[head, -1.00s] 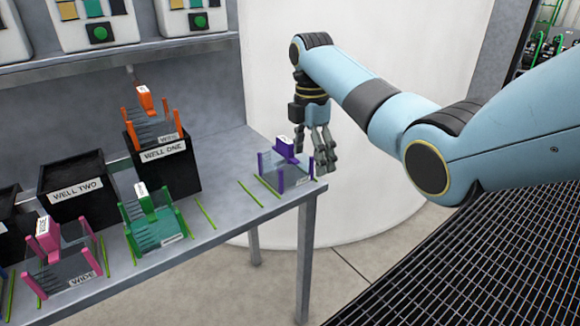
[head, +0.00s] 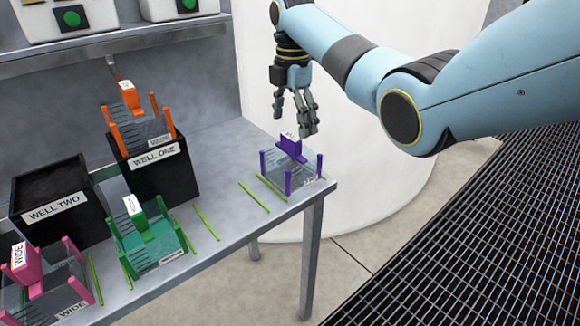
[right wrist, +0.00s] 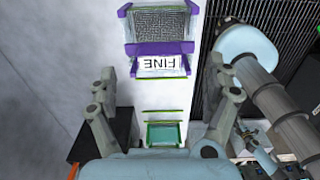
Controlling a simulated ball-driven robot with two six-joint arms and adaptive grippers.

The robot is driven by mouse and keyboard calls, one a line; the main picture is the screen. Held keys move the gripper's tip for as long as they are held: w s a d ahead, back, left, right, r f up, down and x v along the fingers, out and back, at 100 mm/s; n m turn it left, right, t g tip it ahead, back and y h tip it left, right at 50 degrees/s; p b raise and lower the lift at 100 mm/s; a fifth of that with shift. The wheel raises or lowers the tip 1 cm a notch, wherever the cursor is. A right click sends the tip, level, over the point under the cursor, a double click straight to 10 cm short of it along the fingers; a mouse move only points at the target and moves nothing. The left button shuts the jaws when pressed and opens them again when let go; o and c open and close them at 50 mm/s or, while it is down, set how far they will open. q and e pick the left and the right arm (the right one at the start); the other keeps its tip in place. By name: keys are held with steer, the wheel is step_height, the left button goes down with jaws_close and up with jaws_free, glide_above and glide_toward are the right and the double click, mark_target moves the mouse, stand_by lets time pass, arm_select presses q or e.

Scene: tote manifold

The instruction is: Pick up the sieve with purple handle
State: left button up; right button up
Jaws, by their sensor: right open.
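The sieve with the purple handle (head: 291,147) stands at the right end of the grey bench, with purple corner posts and a see-through body. In the right wrist view its purple handle (right wrist: 158,49) carries a label reading FINE, with a dark mesh beyond it. My right gripper (head: 298,119) is open and empty, fingers pointing down, just above and behind the purple handle in the head view. In the right wrist view the fingers (right wrist: 159,82) are spread on both sides of the label, apart from the handle.
A green sieve (head: 147,238) and a pink sieve (head: 40,270) stand along the bench to the left. An orange sieve (head: 140,122) sits on the black WELL ONE box (head: 160,172), beside the WELL TWO box (head: 58,207).

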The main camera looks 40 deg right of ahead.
mark_target(291, 136)
step_height(291, 136, down, 5)
steer(key=shift+a+f, duration=0.15)
steer(key=shift+f, duration=0.05)
arm_select(q)
steer(key=shift+w+f, duration=0.1)
steer(key=shift+w, duration=1.05)
steer(key=shift+s, duration=0.1)
arm_select(e)
steer(key=shift+c, duration=0.3)
steer(key=c, duration=1.6)
arm_select(q)
steer(key=shift+s, duration=0.35)
arm_select(e)
jaws_close()
steer(key=shift+r, duration=0.2)
